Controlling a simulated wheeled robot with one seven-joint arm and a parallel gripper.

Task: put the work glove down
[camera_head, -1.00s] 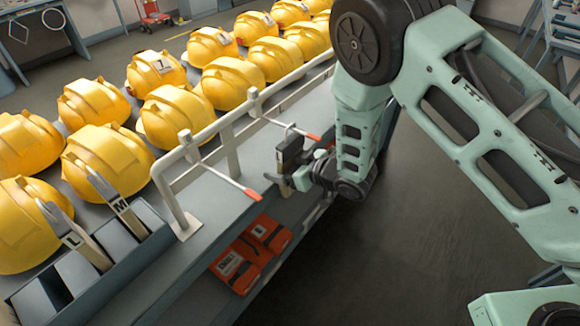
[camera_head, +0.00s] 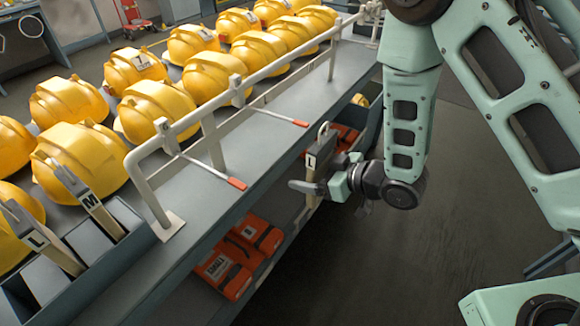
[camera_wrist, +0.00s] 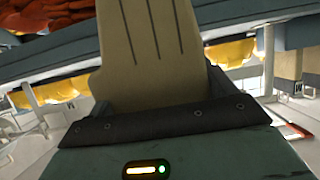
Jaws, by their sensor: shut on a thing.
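My gripper (camera_head: 312,186) is shut on a work glove (camera_head: 313,166), beige with a dark cuff and an L tag. It holds the glove beside the front edge of the bench, above the dark floor. In the wrist view the glove (camera_wrist: 150,45) is a broad beige shape with dark lines, rising from behind the dark edge of my gripper. The fingertips do not show there. Two similar gloves, one tagged L (camera_head: 40,238) and one tagged M (camera_head: 88,203), stand in the slotted bin (camera_head: 125,245) at lower left.
Yellow helmets (camera_head: 152,110) fill the bench (camera_head: 235,180) in rows behind a white rail (camera_head: 190,120) with red-tipped hooks. Orange cases (camera_head: 225,272) lie on the lower shelf. The bench strip before the rail is bare.

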